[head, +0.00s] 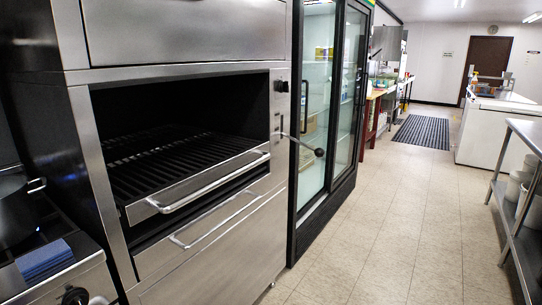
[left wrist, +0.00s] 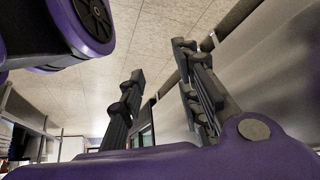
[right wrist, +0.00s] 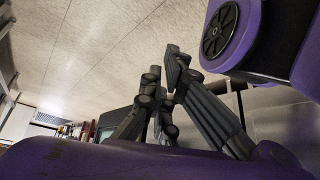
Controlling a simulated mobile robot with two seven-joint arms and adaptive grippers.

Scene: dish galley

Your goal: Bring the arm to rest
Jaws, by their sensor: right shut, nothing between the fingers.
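Neither of my grippers shows in the head view. In the left wrist view my left gripper (left wrist: 160,60) has its two dark fingers standing apart, with nothing between them. In the right wrist view my right gripper (right wrist: 163,64) has its fingers drawn together at the tips, holding nothing. Purple parts of my own arms fill the lower edge and an upper corner of both wrist views. Neither gripper appears to touch anything.
A steel oven (head: 225,255) with a black rack (head: 165,165) and bar handles stands close at left. A glass-door fridge (head: 318,120) stands beyond it. A steel table (head: 520,225) lines the right side. The tiled floor (head: 400,215) between is clear, up to a dark mat (head: 422,132).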

